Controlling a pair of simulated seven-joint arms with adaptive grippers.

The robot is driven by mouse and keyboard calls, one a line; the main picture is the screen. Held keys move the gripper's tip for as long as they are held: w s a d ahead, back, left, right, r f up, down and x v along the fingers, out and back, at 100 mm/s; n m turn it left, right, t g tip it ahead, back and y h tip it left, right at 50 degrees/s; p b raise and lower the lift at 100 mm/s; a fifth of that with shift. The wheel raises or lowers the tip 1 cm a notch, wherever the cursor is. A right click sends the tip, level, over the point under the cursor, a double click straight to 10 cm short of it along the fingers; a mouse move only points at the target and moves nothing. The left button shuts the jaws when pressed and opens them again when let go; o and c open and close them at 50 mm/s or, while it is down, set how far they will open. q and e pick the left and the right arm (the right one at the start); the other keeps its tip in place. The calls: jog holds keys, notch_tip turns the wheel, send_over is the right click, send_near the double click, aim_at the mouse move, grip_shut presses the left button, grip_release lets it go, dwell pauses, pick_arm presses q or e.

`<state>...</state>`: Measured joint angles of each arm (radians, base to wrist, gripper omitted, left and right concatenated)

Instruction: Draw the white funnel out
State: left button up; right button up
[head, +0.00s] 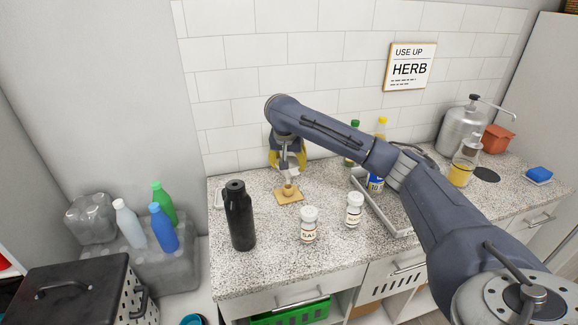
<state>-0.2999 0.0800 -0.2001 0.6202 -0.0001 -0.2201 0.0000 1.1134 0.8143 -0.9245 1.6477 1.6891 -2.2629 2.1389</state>
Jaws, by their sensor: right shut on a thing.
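My right gripper (289,167) points down near the back of the granite counter and is shut on the white funnel. The white funnel (291,175) is small and pale and partly covered by the fingers. Right below it a small tan holder (288,190) stands on a square wooden board (289,198). I cannot tell whether the funnel's lower end is still inside the holder or just above it. My left gripper is not in view.
A tall black bottle (239,216) stands front left of the board. Two white-capped jars (309,225) (354,211) stand to the right. A steel dispenser (459,124) stands at the back right.

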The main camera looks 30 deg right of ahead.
jog(key=shift+r, duration=0.9)
jog(key=shift+r, duration=0.1)
